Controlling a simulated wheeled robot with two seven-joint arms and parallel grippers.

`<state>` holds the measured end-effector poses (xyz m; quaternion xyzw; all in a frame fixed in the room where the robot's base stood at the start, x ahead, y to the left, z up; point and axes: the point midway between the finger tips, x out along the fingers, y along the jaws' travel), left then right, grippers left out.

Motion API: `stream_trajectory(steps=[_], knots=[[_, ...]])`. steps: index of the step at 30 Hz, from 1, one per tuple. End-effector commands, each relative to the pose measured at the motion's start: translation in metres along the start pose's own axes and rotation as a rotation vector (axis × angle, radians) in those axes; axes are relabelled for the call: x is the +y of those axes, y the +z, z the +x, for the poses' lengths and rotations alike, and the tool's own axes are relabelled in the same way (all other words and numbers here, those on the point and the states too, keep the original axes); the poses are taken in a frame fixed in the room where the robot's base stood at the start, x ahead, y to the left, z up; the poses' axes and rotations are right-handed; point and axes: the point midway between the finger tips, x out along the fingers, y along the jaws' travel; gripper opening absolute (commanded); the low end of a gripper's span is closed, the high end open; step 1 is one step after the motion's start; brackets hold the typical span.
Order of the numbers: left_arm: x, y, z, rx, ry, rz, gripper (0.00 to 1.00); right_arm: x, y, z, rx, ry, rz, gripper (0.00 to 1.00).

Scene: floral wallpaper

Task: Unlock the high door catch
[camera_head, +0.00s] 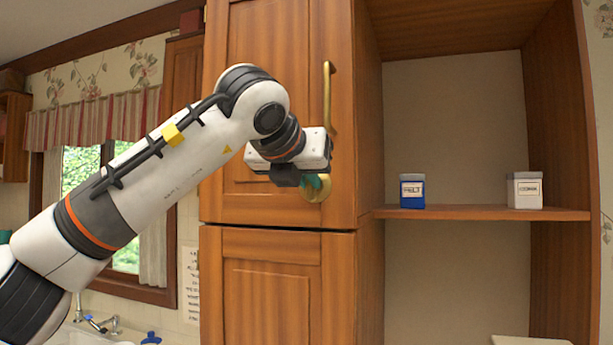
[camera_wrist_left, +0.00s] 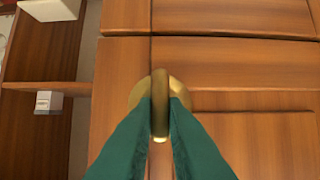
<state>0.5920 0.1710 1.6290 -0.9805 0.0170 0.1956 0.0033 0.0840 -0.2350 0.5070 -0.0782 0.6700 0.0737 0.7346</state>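The high door catch is a brass turn-piece on a round brass plate. In the head view its plate (camera_head: 318,188) shows at the lower right of the upper wooden door (camera_head: 268,75), partly hidden by my left gripper. My left gripper (camera_head: 316,182) reaches it from the left. In the left wrist view the turn-piece (camera_wrist_left: 160,90) stands upright between the two green fingers (camera_wrist_left: 161,112). The fingers lie close along both its sides, with no clear gap. The upper door is closed. My right gripper is in neither view.
A long brass handle (camera_head: 328,97) stands on the door above my gripper. A lower door (camera_head: 275,285) sits below. On the right, an open shelf (camera_head: 480,213) holds a blue-and-white jar (camera_head: 412,191) and a white jar (camera_head: 524,190). A curtained window (camera_head: 125,170) is behind my left arm.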

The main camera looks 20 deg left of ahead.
Motion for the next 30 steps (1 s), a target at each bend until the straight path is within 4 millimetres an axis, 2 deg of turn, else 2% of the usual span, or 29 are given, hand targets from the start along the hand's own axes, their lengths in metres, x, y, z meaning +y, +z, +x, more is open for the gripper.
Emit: stream_trajectory(steps=[8, 14, 30], knots=[[0.0, 0.0, 0.0, 0.001, 0.005, -0.012, 0.0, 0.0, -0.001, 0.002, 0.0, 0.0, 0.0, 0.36], [-0.002, 0.002, 0.001, 0.002, 0.03, -0.075, 0.0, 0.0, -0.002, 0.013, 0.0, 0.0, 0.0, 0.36], [-0.008, 0.006, 0.002, 0.003, 0.207, -0.5, 0.0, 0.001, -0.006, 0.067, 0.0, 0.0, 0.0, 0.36]])
